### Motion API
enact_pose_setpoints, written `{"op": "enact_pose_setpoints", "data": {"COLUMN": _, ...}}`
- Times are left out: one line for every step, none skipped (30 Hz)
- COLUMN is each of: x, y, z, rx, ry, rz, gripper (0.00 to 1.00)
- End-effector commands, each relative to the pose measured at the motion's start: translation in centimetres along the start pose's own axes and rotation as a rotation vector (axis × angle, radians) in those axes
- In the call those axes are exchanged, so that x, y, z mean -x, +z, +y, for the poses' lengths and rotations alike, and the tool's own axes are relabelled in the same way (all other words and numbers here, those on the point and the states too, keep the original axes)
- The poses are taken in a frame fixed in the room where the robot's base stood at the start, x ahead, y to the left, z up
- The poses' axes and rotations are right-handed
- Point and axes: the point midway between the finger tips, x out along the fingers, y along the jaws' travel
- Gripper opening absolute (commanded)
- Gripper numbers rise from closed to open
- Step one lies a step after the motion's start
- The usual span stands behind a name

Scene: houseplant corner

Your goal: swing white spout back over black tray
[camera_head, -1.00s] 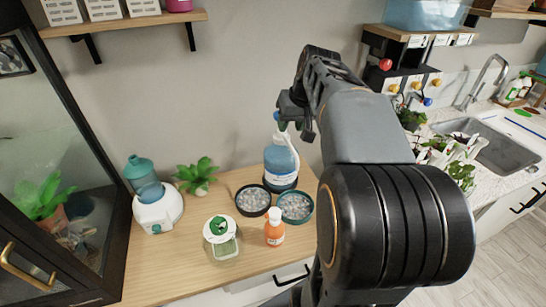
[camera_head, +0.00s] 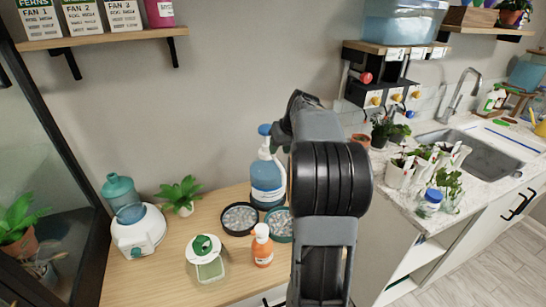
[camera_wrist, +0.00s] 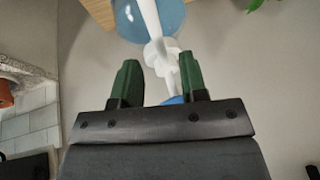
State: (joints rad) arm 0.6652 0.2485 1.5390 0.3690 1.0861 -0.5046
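The pump bottle (camera_head: 266,180) holds blue liquid and stands upright at the back of the wooden top, with a blue cap (camera_head: 265,129) and a white spout (camera_head: 264,152). The black tray (camera_head: 224,231) of pale pebbles is in front of it to the left; a teal tray (camera_head: 270,237) is in front, partly hidden by my arm. My gripper (camera_head: 281,136) is at the height of the bottle's head, just right of it. In the wrist view, my gripper (camera_wrist: 160,80) has its green fingers apart, with the white spout (camera_wrist: 154,30) between them; contact is unclear.
An orange bottle (camera_head: 262,247) and a green-lidded jar (camera_head: 207,262) stand in front of the trays. A shelf (camera_head: 110,38) hangs above; a sink counter (camera_head: 450,185) is at right.

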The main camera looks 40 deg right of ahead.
Motion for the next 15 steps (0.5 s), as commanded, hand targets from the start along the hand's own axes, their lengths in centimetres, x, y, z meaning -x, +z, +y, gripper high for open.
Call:
{"op": "enact_pose_setpoints", "data": {"x": -0.8, "y": 0.1, "z": 0.0, "rx": -0.001, "ry": -0.001, "rz": -0.003, "gripper": 0.4}}
{"op": "enact_pose_setpoints", "data": {"x": -1.2, "y": 0.1, "z": 0.0, "rx": -0.001, "ry": 0.0, "rz": -0.002, "gripper": 0.4}}
{"op": "enact_pose_setpoints", "data": {"x": -1.7, "y": 0.1, "z": 0.1, "rx": -0.001, "ry": 0.0, "rz": -0.002, "gripper": 0.4}}
{"op": "enact_pose_setpoints", "data": {"x": -2.1, "y": 0.1, "z": 0.1, "rx": -0.001, "ry": 0.0, "rz": -0.003, "gripper": 0.4}}
{"op": "enact_pose_setpoints", "data": {"x": -2.4, "y": 0.1, "z": 0.1, "rx": -0.002, "ry": 0.0, "rz": -0.002, "gripper": 0.4}}
{"op": "enact_pose_setpoints", "data": {"x": -2.8, "y": 0.1, "z": 0.1, "rx": -0.002, "ry": 0.0, "rz": -0.002, "gripper": 0.4}}
{"op": "enact_pose_setpoints", "data": {"x": -3.0, "y": 0.1, "z": 0.1, "rx": -0.002, "ry": 0.0, "rz": -0.002, "gripper": 0.4}}
{"op": "enact_pose_setpoints", "data": {"x": -3.2, "y": 0.1, "z": 0.1, "rx": -0.002, "ry": 0.0, "rz": -0.001, "gripper": 0.4}}
{"op": "enact_pose_setpoints", "data": {"x": -3.4, "y": 0.0, "z": 0.1, "rx": -0.002, "ry": 0.001, "rz": 0.0, "gripper": 0.4}}
{"op": "enact_pose_setpoints", "data": {"x": -3.6, "y": 0.0, "z": 0.1, "rx": -0.002, "ry": 0.001, "rz": 0.001, "gripper": 0.4}}
{"op": "enact_pose_setpoints", "data": {"x": -3.7, "y": 0.0, "z": 0.1, "rx": -0.002, "ry": 0.001, "rz": 0.001, "gripper": 0.4}}
{"op": "enact_pose_setpoints", "data": {"x": -3.8, "y": 0.0, "z": 0.1, "rx": -0.002, "ry": 0.001, "rz": 0.001, "gripper": 0.4}}
{"op": "enact_pose_setpoints", "data": {"x": -3.9, "y": 0.0, "z": 0.1, "rx": -0.002, "ry": 0.001, "rz": 0.001, "gripper": 0.4}}
{"op": "enact_pose_setpoints", "data": {"x": -4.0, "y": 0.0, "z": 0.1, "rx": -0.002, "ry": 0.001, "rz": 0.001, "gripper": 0.4}}
{"op": "enact_pose_setpoints", "data": {"x": -4.0, "y": 0.0, "z": 0.1, "rx": -0.002, "ry": 0.001, "rz": 0.001, "gripper": 0.4}}
